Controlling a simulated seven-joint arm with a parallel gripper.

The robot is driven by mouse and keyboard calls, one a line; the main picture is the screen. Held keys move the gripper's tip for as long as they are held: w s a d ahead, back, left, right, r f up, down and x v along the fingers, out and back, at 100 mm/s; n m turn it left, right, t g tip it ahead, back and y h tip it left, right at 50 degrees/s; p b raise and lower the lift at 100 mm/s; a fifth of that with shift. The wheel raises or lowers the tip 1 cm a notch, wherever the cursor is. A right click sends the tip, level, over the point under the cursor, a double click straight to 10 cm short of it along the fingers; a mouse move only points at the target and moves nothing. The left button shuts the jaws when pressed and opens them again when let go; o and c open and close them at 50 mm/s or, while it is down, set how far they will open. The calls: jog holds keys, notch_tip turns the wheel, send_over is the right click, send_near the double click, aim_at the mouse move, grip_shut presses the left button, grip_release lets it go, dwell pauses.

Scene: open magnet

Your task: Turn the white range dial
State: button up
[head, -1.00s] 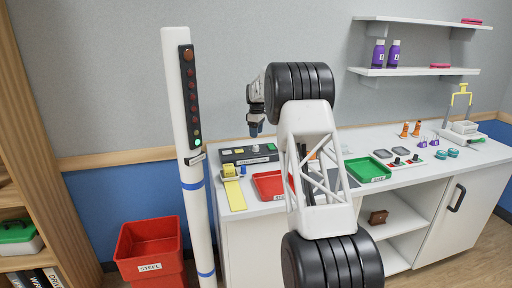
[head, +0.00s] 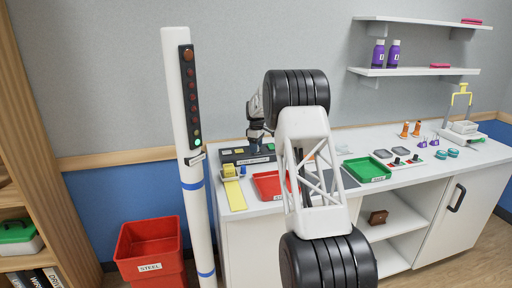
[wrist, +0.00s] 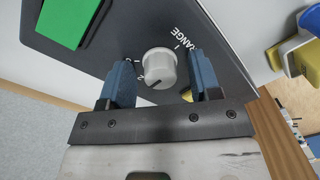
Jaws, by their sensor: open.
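The white range dial (wrist: 160,68) stands on a dark control panel (wrist: 115,32), beside the printed word RANGE. A dark pointer line shows on its lower edge in the wrist view. My gripper (wrist: 161,62) is open, with one blue finger on each side of the dial. A gap shows between the dial and each finger; I see no contact. In the head view my gripper (head: 256,139) is low over the right part of the panel (head: 230,159), and the dial is hidden behind it.
A yellow and blue item (head: 229,171) sits in front of the panel. A red tray (head: 267,186) and a green tray (head: 367,170) are on the counter. A white post (head: 187,150) with lights stands left.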

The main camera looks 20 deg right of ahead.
jog(key=c, duration=0.9)
jog(key=shift+m, duration=0.3)
jog(key=m, duration=0.4)
jog(key=shift+r, duration=0.1)
jog(key=m, duration=0.5)
jog(key=shift+m, duration=0.3)
jog(key=o, duration=0.9)
